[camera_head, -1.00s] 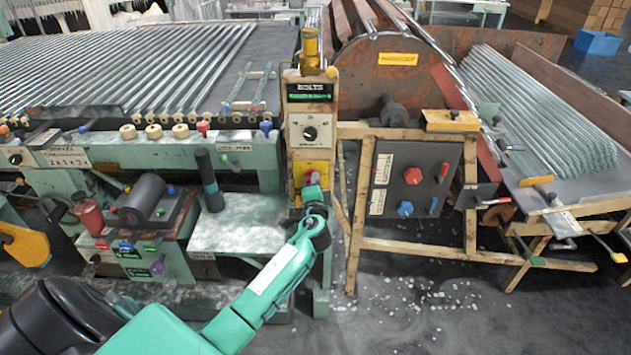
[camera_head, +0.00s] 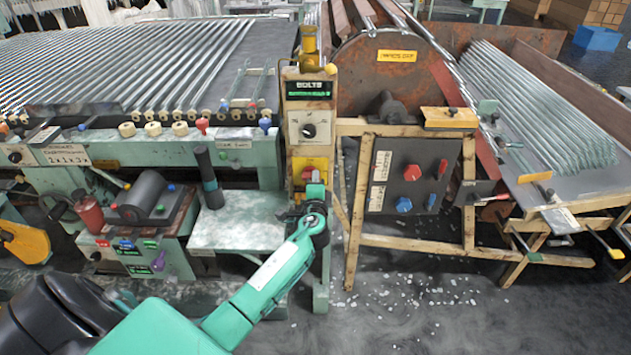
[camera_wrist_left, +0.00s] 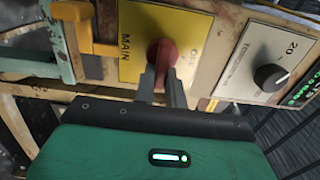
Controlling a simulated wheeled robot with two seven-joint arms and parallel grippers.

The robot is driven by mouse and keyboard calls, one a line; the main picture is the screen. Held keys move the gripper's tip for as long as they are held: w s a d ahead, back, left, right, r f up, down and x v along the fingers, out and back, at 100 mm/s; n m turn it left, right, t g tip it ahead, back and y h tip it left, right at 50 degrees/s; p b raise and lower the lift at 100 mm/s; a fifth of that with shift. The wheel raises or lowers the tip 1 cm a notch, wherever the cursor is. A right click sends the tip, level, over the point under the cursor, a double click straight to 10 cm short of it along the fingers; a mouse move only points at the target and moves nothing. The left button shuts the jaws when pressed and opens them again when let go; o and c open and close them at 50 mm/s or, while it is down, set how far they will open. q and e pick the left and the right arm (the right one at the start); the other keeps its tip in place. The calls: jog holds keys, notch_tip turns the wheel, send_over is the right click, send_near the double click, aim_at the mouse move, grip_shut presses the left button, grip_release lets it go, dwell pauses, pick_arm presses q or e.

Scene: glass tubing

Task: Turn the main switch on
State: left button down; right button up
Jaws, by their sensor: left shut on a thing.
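The main switch is a red rotary knob (camera_wrist_left: 163,54) on a yellow plate (camera_wrist_left: 133,25) marked MAIN and OFF in the left wrist view. In the head view the yellow plate (camera_head: 297,163) is low on the central control post, and the red knob (camera_head: 308,173) partly shows above my gripper. My left gripper (camera_wrist_left: 162,82) has its two grey fingers shut on the knob, one on each side. It also shows in the head view (camera_head: 314,190), in front of the plate. Part of the knob is hidden by the fingers. My right gripper is not in view.
A dial (camera_wrist_left: 269,77) on a white plate sits beside the switch plate in the wrist view. A yellow bracket (camera_wrist_left: 92,38) is on the other side. A grey panel (camera_head: 408,178) with red and blue knobs stands right of the post. A bench (camera_head: 235,228) is left.

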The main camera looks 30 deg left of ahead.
pick_arm(q)
jog(key=c, duration=1.4)
grip_release()
jog(key=shift+c, duration=0.2)
